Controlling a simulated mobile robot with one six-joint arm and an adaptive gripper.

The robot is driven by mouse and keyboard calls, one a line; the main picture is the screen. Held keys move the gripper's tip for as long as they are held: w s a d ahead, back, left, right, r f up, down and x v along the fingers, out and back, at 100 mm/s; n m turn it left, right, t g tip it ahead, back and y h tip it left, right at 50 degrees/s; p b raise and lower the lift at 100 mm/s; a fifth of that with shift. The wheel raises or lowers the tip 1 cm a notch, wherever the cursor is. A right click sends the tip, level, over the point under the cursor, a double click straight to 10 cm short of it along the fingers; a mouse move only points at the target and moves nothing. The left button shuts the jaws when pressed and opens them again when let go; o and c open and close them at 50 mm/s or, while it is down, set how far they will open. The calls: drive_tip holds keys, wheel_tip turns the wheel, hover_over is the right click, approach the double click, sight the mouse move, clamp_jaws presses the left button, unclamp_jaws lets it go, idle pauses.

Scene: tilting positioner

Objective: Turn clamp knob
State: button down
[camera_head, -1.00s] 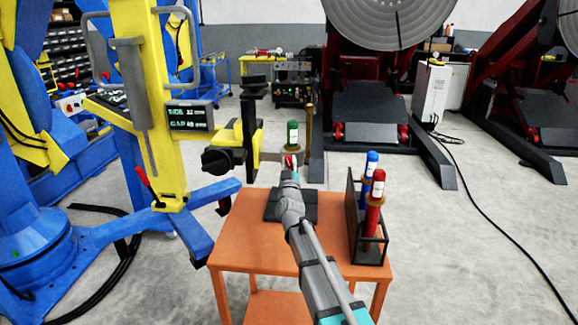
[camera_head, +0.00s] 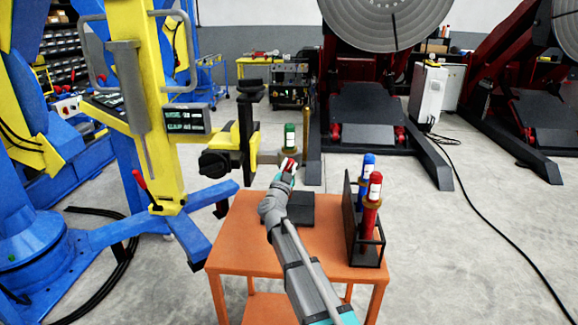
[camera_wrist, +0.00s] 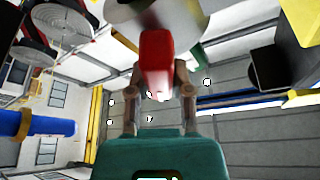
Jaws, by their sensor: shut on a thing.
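A red knob (camera_head: 288,164) sits just below the grey arm that carries a green bottle (camera_head: 290,137). My gripper (camera_head: 286,176) reaches up to it from below. In the wrist view, the red knob (camera_wrist: 157,62) is a flat bar held between both fingers of my gripper (camera_wrist: 160,80), under a pale round part (camera_wrist: 185,18). The stand's small display (camera_head: 187,120) shows green text too small to read.
An orange table (camera_head: 240,235) stands below, with a dark pad (camera_head: 300,208) on it. A black rack (camera_head: 368,250) at its right holds a red bottle (camera_head: 372,205) and a blue bottle (camera_head: 366,170). A black post rises behind the arm.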

drive_tip(key=shift+m, duration=0.3)
drive_tip(key=c, duration=0.5)
unclamp_jaws()
drive_tip(key=shift+n, duration=0.5)
